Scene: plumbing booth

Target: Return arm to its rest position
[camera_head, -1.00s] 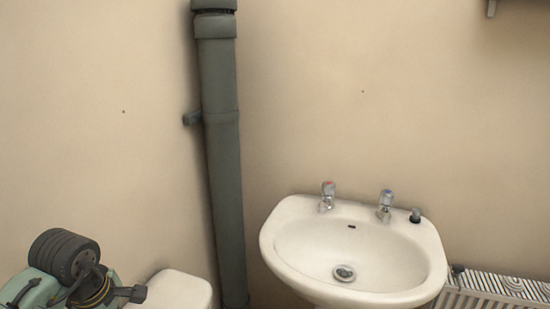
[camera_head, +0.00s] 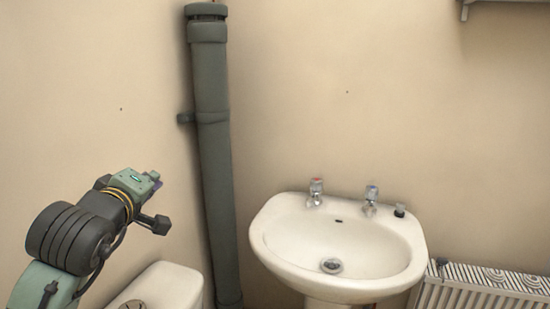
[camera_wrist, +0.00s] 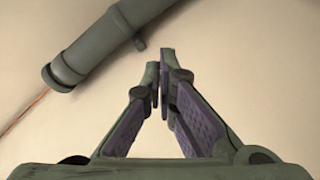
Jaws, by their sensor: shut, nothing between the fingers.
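My gripper (camera_head: 157,184) is at the left in the head view, at the end of my raised arm, in front of the bare wall and left of the grey pipe. Its fingers are small there and partly hidden by the wrist. In the wrist view my gripper (camera_wrist: 159,68) points at the plain wall. Its two purple-padded fingers come together at the tips with nothing held between them.
The grey soil pipe (camera_head: 211,130) runs up the corner; its open end also shows in the wrist view (camera_wrist: 70,68). A white cistern (camera_head: 168,288) stands below my arm. A washbasin (camera_head: 290,268) and radiator (camera_head: 480,298) are at right. A shelf (camera_head: 500,2) is at upper right.

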